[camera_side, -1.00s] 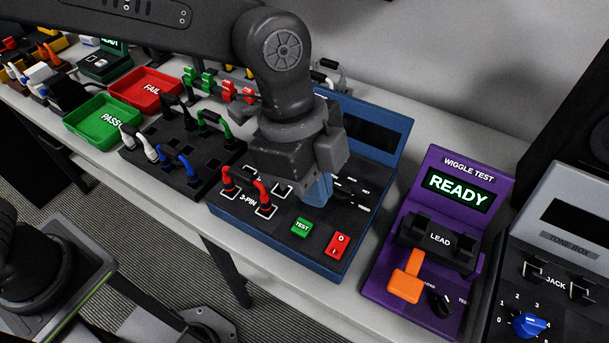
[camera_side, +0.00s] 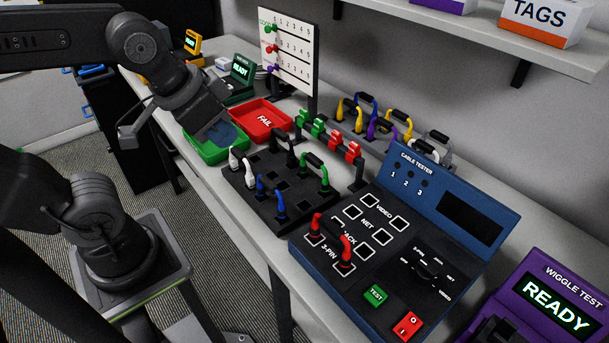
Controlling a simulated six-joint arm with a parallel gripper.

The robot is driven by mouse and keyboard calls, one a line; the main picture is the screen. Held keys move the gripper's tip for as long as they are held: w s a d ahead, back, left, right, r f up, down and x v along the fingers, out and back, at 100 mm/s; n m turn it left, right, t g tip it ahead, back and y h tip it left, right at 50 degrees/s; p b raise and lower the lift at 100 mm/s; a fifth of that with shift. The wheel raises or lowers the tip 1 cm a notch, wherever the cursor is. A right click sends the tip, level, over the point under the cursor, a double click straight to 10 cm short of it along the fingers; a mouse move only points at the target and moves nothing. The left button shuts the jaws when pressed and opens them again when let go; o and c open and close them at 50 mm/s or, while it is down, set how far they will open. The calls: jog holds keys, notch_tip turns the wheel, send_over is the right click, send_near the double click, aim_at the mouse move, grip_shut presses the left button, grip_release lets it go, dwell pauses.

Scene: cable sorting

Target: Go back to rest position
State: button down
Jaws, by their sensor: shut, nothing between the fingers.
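My gripper (camera_side: 222,133) hangs above the green tray, at the left of the bench, and hides part of that tray. Its fingers are together with nothing between them. The blue cable tester (camera_side: 300,240) stands to the right with a red cable (camera_side: 331,238) plugged into its 3-PIN sockets. My gripper is well apart from the tester.
The green tray (camera_side: 206,153) and red FAIL tray (camera_side: 262,121) lie on the bench. A black rack (camera_side: 265,205) holds white, blue, black and green cables. A counting board (camera_side: 288,52) stands behind. The purple wiggle tester (camera_side: 545,300) is at lower right.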

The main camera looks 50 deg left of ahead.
jog(key=shift+s+a+f+n, duration=0.3)
jog(key=shift+s+a+n, duration=0.25)
jog(key=shift+a+n, duration=0.05)
dwell(1.6)
